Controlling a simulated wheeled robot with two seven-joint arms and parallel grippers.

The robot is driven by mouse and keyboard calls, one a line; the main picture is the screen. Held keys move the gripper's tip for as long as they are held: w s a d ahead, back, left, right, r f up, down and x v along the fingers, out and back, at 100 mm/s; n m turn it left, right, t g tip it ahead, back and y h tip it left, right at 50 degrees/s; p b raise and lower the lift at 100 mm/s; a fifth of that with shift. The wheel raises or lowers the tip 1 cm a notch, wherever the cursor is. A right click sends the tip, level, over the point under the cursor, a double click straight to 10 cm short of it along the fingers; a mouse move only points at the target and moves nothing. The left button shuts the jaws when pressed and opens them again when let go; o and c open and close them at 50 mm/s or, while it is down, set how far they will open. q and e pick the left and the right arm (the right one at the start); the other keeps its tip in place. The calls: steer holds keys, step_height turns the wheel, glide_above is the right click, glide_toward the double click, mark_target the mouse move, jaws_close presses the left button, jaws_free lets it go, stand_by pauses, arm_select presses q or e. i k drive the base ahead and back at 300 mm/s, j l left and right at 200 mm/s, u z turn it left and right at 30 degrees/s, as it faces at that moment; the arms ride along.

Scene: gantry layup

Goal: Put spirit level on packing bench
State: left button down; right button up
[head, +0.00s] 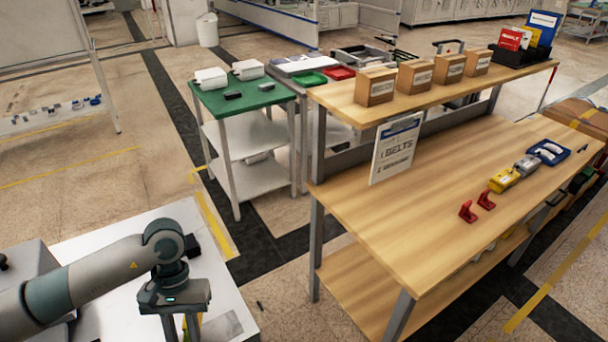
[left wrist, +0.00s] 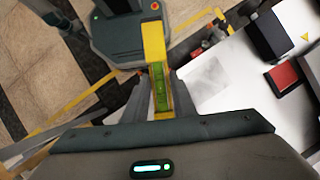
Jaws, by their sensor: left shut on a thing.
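The spirit level (left wrist: 153,45) is a yellow bar with a green vial strip. My left gripper (left wrist: 161,88) is shut on it, with a grey finger on each side. In the head view my left gripper (head: 180,326) points down at the lower left, over the edge of a white table, and the level is mostly hidden or cut off by the frame. The packing bench appears to be the wooden bench (head: 420,230) at the right, well apart from the gripper. My right gripper is not in view.
The bench's near left top is clear. A green-topped cart (head: 240,100) stands behind. The white table (head: 105,312) is below my arm.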

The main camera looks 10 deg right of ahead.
mark_target(427, 244)
steer(key=l, duration=0.65)
steer(key=k+l+u, duration=0.1)
steer(key=l, duration=0.55)
steer(key=k+l, duration=0.15)
steer(key=l, duration=0.5)
steer(key=i+l, duration=0.35)
steer(key=i+l+u, duration=0.15)
steer(key=i+l, duration=0.25)
steer(key=l, duration=0.15)
steer(key=i+l, duration=0.3)
steer(key=l, duration=0.2)
steer(key=i+u, duration=0.05)
